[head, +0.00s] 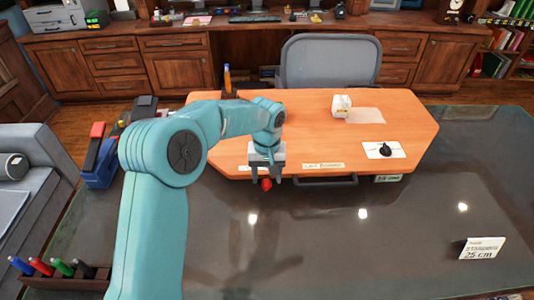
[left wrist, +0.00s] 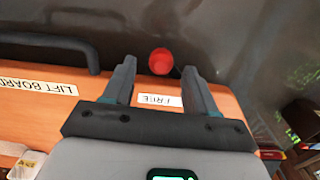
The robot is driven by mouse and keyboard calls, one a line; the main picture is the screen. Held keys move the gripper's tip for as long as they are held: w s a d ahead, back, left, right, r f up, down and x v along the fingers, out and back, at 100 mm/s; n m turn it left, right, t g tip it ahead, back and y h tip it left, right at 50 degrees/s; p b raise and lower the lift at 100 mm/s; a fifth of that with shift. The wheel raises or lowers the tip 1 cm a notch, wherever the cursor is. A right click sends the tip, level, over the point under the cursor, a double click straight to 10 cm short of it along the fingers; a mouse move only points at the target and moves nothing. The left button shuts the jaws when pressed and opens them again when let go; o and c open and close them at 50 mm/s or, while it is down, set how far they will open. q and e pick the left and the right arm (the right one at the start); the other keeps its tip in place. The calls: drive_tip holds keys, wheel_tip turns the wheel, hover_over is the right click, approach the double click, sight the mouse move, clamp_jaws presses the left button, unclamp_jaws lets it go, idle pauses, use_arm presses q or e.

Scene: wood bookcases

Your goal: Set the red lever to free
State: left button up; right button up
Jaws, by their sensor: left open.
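The red lever's round red knob (head: 266,184) shows at the front edge of the orange board (head: 400,125), just below my left gripper (head: 266,179). In the left wrist view the red knob (left wrist: 160,61) appears between the tips of my left gripper (left wrist: 159,72), with a gap on each side. The jaws are open and hold nothing. A white label reading FREE (left wrist: 160,100) lies on the board between the fingers. The lever's shaft is hidden, so I cannot tell its setting. My right gripper is not in view.
A dark handle (head: 325,181) and a LIFT BOARD label (head: 323,166) are at the board's front edge. A black knob on a white plate (head: 384,150) is to the right. A red and blue tool (head: 98,157) is at the left. The glossy dark surface in front is mostly clear.

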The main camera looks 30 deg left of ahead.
use_arm(q)
wheel_tip(320, 180, up, 14)
drive_tip(key=shift+r+p, duration=0.2)
drive_tip(key=shift+p, duration=0.25)
drive_tip(key=shift+s+f, duration=0.1)
